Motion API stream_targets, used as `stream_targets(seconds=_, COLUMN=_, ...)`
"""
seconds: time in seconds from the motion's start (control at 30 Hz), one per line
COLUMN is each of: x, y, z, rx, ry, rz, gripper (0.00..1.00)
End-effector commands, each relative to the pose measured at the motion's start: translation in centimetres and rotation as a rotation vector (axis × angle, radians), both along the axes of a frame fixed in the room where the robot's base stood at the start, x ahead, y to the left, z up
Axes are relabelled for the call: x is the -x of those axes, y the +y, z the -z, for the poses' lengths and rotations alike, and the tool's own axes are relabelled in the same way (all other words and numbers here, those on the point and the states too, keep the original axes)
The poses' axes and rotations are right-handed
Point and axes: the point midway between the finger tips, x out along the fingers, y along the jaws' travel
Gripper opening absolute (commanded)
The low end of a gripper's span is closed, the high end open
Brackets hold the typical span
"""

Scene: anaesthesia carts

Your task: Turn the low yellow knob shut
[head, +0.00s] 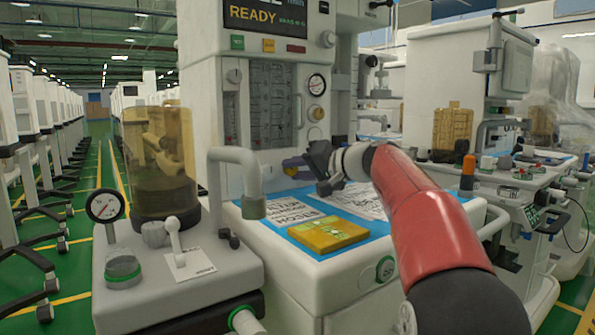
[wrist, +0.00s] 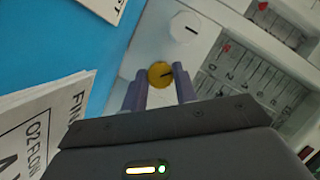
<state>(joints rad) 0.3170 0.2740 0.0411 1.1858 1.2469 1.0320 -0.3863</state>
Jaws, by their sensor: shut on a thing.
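The low yellow knob (wrist: 158,72) shows in the wrist view as a small round yellow knob with a dark pointer line toward the right of the picture. My gripper (wrist: 163,84) has its two purple-grey fingers on either side of it, shut on it. In the head view my gripper (head: 291,165) reaches left at the lower front of the white machine (head: 205,95), just above the blue worktop. The low knob cannot be made out there, behind the fingers. Another yellow knob (head: 317,114) sits higher on the panel, below a round gauge.
A white knob (wrist: 186,28) with a dark line is close by in the wrist view. Printed sheets (head: 357,200) and a yellow packet (head: 327,235) lie on the worktop. A bent grey pipe (head: 236,155) and an amber canister (head: 160,130) stand to the left.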

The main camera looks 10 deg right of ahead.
Motion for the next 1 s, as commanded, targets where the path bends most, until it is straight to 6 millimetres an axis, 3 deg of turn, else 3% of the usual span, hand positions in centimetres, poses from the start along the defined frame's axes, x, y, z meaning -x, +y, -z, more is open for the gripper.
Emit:
stream_targets(seconds=0.6, x=-0.03, y=0.00, z=-0.04, rx=-0.037, ry=0.014, rz=0.001, gripper=0.06)
stream_targets(seconds=0.63, x=-0.03, y=-0.01, z=-0.05, rx=-0.037, ry=0.014, rz=0.001, gripper=0.33)
stream_targets(seconds=0.77, x=-0.02, y=-0.01, z=-0.03, rx=-0.037, ry=0.013, rz=0.001, gripper=0.50)
stream_targets(seconds=1.0, x=0.00, y=-0.02, z=0.00, rx=-0.036, ry=0.014, rz=0.001, gripper=0.50)
